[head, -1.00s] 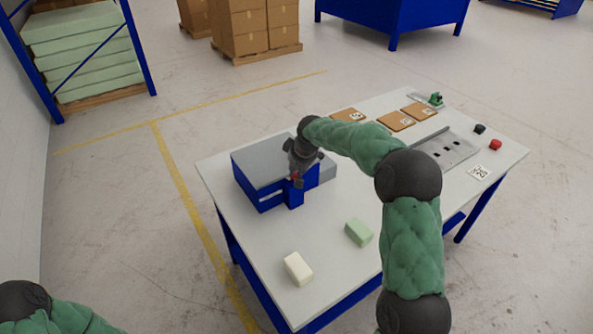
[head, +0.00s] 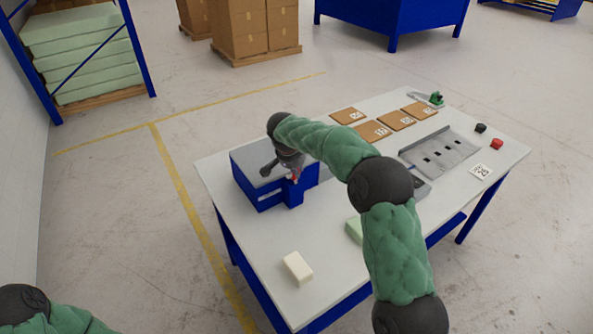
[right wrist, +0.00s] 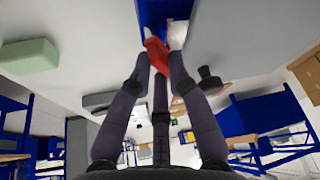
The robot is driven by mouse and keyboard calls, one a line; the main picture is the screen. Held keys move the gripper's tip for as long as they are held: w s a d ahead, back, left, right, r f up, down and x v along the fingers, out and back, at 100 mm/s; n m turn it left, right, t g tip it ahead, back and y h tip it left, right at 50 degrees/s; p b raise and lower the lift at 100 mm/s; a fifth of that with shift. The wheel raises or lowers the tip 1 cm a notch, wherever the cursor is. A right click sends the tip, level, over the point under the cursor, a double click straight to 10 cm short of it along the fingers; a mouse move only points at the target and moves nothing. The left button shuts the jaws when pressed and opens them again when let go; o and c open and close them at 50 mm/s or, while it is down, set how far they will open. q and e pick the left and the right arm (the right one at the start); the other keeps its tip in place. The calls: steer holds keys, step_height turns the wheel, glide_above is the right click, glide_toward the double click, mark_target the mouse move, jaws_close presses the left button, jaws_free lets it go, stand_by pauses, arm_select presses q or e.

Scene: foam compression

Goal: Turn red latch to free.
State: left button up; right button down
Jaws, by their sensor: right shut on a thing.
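The red latch (right wrist: 157,55) is on the blue part of a blue box with a grey top (head: 262,162). In the right wrist view it sits between my right gripper's fingertips (right wrist: 156,62), which are shut on it. In the head view the red latch (head: 294,177) shows as a small spot at the front right of the box, partly covered by my right gripper (head: 290,172). My left arm shows at the bottom left of the head view, but its gripper is out of the picture.
A cream block (head: 298,268) and a green block (head: 354,230), partly behind my right arm, lie on the white table (head: 235,240). Several brown tiles (head: 397,120) and a grey slotted plate (head: 440,150) are at the right. The table's front left is mostly clear.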

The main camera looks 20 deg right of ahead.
steer(key=m+g, duration=0.1)
steer(key=m, duration=0.1)
steer(key=shift+a+m, duration=0.1)
steer(key=shift+m, duration=0.3)
steer(key=shift+m+g+h+p, duration=0.4)
steer(key=shift+m+g+p, duration=0.45)
steer(key=shift+m, duration=0.95)
steer(key=c, duration=1.2)
jaws_free()
steer(key=shift+s, duration=0.1)
steer(key=v, duration=1.2)
steer(key=shift+s, duration=0.1)
steer(key=shift+f, duration=0.1)
